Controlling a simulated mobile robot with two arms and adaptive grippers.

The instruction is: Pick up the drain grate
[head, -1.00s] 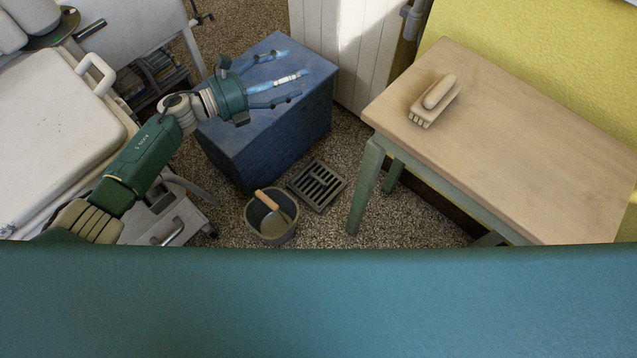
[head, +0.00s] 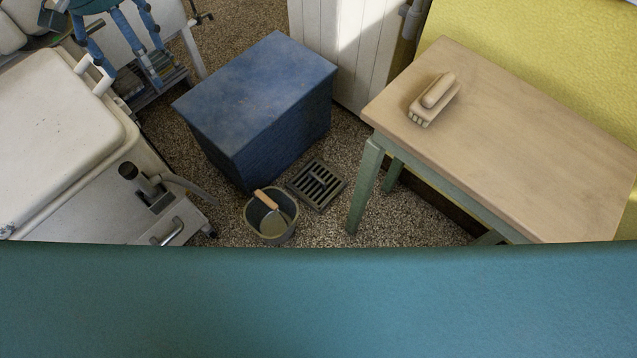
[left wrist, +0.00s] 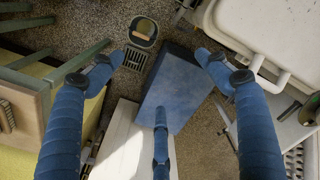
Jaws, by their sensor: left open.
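The drain grate (head: 317,185) is a dark grey slotted square lying flat on the speckled floor, between the blue box, the bucket and the table leg. In the left wrist view the grate (left wrist: 135,60) shows small and far below, near the tip of the left-hand finger. My left gripper (head: 130,58) is at the top left of the head view, high over the washer side and well away from the grate. Its blue fingers (left wrist: 160,68) are spread open with nothing between them. My right gripper is not in view.
A bucket (head: 263,231) with a wooden-handled grip stands beside the grate. A blue box (head: 255,95) stands behind it. A wooden table (head: 530,150) with a brush (head: 435,100) is at right. A white washer (head: 60,140) is at left. Bare floor (head: 420,215) shows right of the grate.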

